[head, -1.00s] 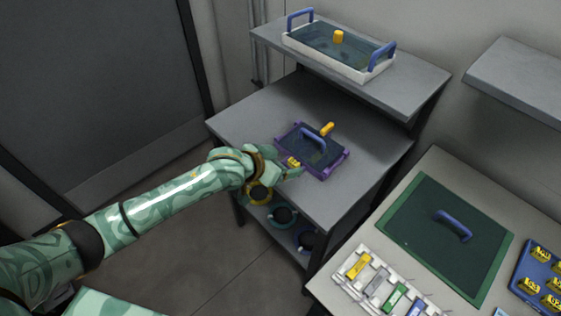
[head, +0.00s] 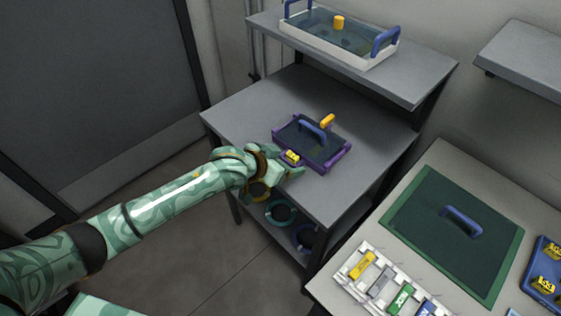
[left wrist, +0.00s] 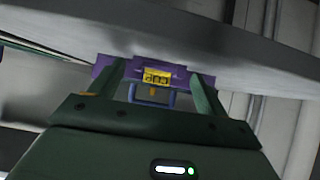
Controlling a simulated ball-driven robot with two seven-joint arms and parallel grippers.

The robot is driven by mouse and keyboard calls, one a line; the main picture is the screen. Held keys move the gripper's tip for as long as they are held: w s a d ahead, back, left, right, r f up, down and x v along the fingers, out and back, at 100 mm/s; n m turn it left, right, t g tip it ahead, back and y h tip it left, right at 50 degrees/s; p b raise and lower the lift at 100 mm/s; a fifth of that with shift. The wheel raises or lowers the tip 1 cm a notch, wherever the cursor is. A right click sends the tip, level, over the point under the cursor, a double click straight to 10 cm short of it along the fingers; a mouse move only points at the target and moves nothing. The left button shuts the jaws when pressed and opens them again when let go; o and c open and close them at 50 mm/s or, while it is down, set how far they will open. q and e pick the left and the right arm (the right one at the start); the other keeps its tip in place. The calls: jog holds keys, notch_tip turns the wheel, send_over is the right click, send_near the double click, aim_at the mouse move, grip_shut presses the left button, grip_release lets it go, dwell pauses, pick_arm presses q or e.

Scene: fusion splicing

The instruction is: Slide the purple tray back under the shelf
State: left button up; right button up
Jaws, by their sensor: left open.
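The purple tray (head: 335,163) lies on the grey top of the table, in front of the raised shelf (head: 430,82). It holds a dark panel with a blue handle (head: 313,130), and an orange peg (head: 327,121) shows at its far side. A yellow label (head: 291,156) is on its near edge. My left gripper (head: 289,170) is open at that edge. In the left wrist view its fingers (left wrist: 158,88) stand either side of the yellow label (left wrist: 157,77), with the purple front (left wrist: 183,76) beyond. Contact cannot be told. My right gripper is not in view.
A white tray (head: 350,60) with blue handles stands on the shelf above. Round items (head: 279,213) sit on the rack below the tabletop. A side table at right holds a green mat (head: 400,222) and a rack of coloured pieces (head: 352,265). The tabletop beside the tray is clear.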

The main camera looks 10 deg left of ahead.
pick_arm(q)
jog(key=shift+w+d, duration=0.4)
jog(key=shift+w, duration=0.2)
jog(key=shift+w, duration=0.1)
